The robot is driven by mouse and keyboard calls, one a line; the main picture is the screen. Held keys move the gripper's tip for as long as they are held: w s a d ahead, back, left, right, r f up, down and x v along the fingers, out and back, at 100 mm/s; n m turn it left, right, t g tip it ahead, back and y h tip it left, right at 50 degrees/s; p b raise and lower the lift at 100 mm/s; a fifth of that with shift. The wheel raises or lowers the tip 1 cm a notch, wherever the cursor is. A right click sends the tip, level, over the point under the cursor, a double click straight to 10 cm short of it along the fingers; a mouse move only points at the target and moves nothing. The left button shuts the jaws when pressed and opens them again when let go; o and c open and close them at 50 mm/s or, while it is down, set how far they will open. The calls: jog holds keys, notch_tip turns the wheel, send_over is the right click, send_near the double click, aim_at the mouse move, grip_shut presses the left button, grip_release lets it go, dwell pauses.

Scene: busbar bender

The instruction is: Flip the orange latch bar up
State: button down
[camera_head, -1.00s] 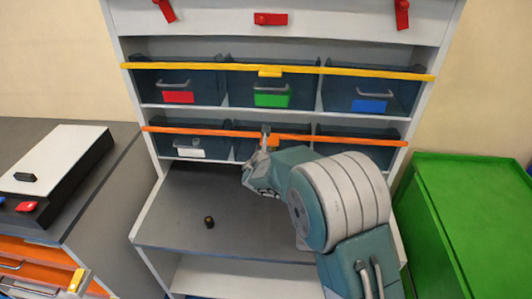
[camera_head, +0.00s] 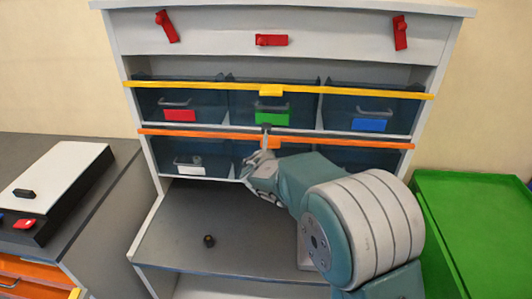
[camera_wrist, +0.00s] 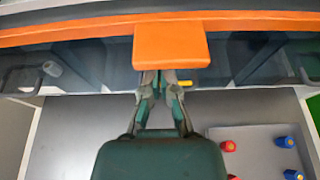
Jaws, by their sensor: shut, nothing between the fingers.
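The orange latch bar (camera_head: 205,135) runs across the front of the lower bin row, close under the middle shelf edge. Its orange tab (camera_head: 274,145) sits near the bar's middle. In the wrist view the bar (camera_wrist: 70,31) crosses the top and the tab (camera_wrist: 170,44) juts toward me. My gripper (camera_head: 265,148) is at the tab, with its fingers shut and empty. In the wrist view the fingertips (camera_wrist: 160,78) reach under the tab, which hides their ends. I cannot tell whether they touch it.
A yellow bar (camera_head: 200,87) crosses the upper bins, above my gripper. A small dark knob (camera_head: 209,241) stands on the grey worktop (camera_head: 180,222). A green cabinet (camera_head: 475,215) is at right. Red and blue pegs (camera_wrist: 285,142) show below right in the wrist view.

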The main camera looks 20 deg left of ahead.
jog(key=v, duration=1.1)
jog(key=shift+s, duration=0.35)
jog(key=shift+d+r, duration=0.1)
